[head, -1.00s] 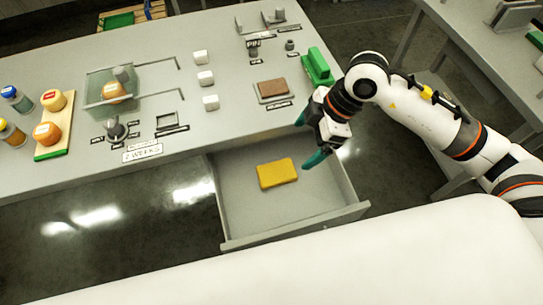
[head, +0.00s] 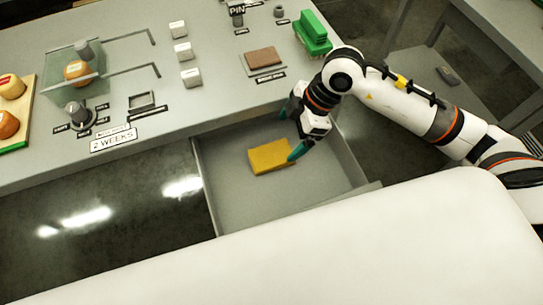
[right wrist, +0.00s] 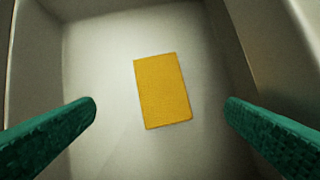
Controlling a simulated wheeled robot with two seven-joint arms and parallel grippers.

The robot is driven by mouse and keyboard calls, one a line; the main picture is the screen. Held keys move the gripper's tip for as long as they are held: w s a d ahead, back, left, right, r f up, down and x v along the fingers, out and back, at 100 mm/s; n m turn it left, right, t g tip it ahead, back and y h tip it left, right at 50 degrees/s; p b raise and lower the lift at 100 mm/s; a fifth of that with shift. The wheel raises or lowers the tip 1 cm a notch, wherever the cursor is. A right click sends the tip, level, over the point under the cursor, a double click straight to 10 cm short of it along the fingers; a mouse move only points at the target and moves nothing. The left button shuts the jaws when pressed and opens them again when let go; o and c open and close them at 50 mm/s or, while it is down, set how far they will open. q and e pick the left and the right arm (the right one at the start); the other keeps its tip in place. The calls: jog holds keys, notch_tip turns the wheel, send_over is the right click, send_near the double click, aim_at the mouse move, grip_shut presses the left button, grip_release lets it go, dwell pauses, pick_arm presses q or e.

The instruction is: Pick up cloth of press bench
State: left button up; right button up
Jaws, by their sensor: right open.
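A yellow folded cloth (head: 268,157) lies flat on the floor of the open drawer (head: 240,200) of the press bench (head: 210,105). In the right wrist view the cloth (right wrist: 163,91) lies between and beyond the two green fingertips, touching neither. My right gripper (head: 291,133) is open and empty above the drawer, at the cloth's right side in the head view. It also shows in the right wrist view (right wrist: 160,112) with its fingers wide apart. My left gripper is not in view.
The drawer walls stand around the cloth. On the bench top are a brown pad (head: 263,58), a green block-like object (head: 313,32), white cubes (head: 183,52) and a glass press box (head: 72,72). Another table (head: 500,50) stands at the right.

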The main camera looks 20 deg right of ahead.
aim_at(273, 155)
jog(key=x, duration=0.9)
jog(key=shift+f, duration=0.25)
jog(key=shift+f, duration=0.15)
jog(key=c, duration=1)
